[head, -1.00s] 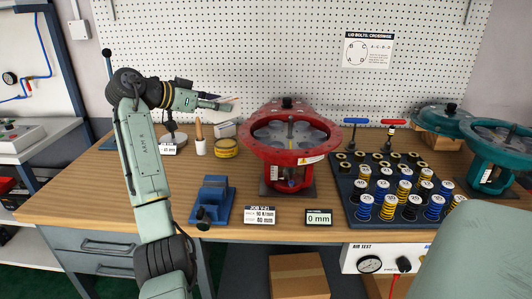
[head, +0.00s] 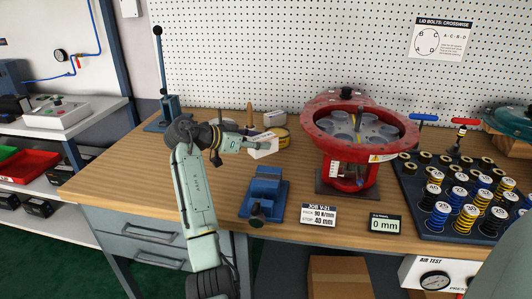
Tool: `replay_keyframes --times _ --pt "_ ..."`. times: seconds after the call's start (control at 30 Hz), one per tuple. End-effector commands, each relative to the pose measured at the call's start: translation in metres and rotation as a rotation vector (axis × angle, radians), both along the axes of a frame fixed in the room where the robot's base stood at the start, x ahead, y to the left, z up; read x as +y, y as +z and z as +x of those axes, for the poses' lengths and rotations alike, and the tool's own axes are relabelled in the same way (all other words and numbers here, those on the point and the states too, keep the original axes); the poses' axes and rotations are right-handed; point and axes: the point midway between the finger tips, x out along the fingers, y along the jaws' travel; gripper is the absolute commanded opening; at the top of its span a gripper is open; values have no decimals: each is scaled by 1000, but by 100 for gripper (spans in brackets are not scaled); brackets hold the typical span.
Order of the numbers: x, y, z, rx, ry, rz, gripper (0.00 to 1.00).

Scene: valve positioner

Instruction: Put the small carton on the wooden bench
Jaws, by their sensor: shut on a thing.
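A small white carton (head: 263,146) is in the jaws of my gripper (head: 254,143), seen in the head view. My gripper is shut on it, and the arm reaches in from the front. The carton is slightly tilted and appears to be over the wooden bench (head: 140,172), left of the red valve actuator. The picture does not clearly show a gap under it. The gripper hides part of its left side.
A blue vise (head: 265,192) stands in front of the carton. The red actuator (head: 347,165) stands to the right, near a spring rack (head: 452,228). The bench's left end is mostly clear.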

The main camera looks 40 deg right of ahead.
Motion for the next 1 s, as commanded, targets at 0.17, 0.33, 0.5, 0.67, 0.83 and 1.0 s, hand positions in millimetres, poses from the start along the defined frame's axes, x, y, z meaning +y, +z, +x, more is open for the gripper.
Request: replay_keyframes --times 0.17,0.33,0.5,0.67,0.83,1.0 --pt "0 -15 0 -1 0 -1 7" --pt "0 -34 0 3 0 0 7" --pt "0 -51 0 0 1 -2 7" --pt "0 -51 0 -1 1 -2 7" --pt "0 -57 0 -1 1 -2 7" --pt "0 -56 0 0 1 -1 47"
